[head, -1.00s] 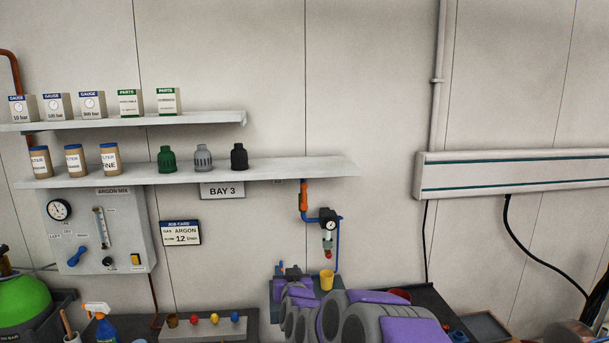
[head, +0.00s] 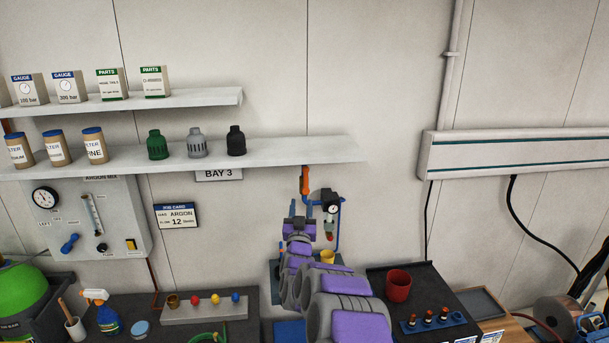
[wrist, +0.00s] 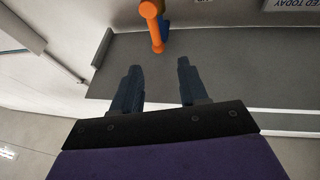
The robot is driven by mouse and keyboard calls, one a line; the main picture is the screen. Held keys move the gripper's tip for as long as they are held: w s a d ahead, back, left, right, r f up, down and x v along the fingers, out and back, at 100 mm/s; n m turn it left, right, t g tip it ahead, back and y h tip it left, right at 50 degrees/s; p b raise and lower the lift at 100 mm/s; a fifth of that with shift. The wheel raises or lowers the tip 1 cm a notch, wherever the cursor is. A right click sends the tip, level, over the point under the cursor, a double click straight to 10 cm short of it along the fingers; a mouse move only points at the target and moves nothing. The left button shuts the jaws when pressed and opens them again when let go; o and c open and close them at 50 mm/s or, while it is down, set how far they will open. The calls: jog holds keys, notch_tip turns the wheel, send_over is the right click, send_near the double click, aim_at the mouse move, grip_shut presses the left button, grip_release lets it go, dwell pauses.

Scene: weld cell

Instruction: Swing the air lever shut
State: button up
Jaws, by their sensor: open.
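The orange air lever (head: 305,180) hangs upright on the blue air pipe (head: 339,226), just under the lower shelf. In the wrist view the lever (wrist: 152,22) lies ahead of my fingers, roughly in line with the space between them, and a bit of blue shows behind it. My gripper (head: 300,209) is open and empty. In the head view it is just below the lever, with a visible space between them. In the wrist view the two fingers of my gripper (wrist: 158,66) stand apart and touch nothing.
The lower shelf (head: 290,151) runs close above the lever. A regulator with a gauge (head: 331,209) sits right of my gripper, and a yellow cup (head: 327,257) stands below it. A red cup (head: 398,286) is on the dark bench at right.

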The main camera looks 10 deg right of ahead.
send_near(305, 176)
jog(key=w+d, duration=0.1)
jog(key=w, duration=0.1)
jog(key=shift+a+r+p+x, duration=0.15)
jog(key=shift+p+x, duration=0.3)
jog(key=shift+x, duration=1.05)
jog(key=shift+a+p+x, duration=0.2)
jog(key=shift+p+x, duration=0.2)
jog(key=shift+x, duration=1.05)
jog(key=shift+a+r+p+x, duration=0.15)
jog(key=shift+p+x, duration=0.3)
jog(key=shift+x, duration=1.05)
jog(key=shift+d, duration=0.3)
jog(key=shift+c, duration=0.2)
jog(key=shift+a, duration=0.15)
grip_shut()
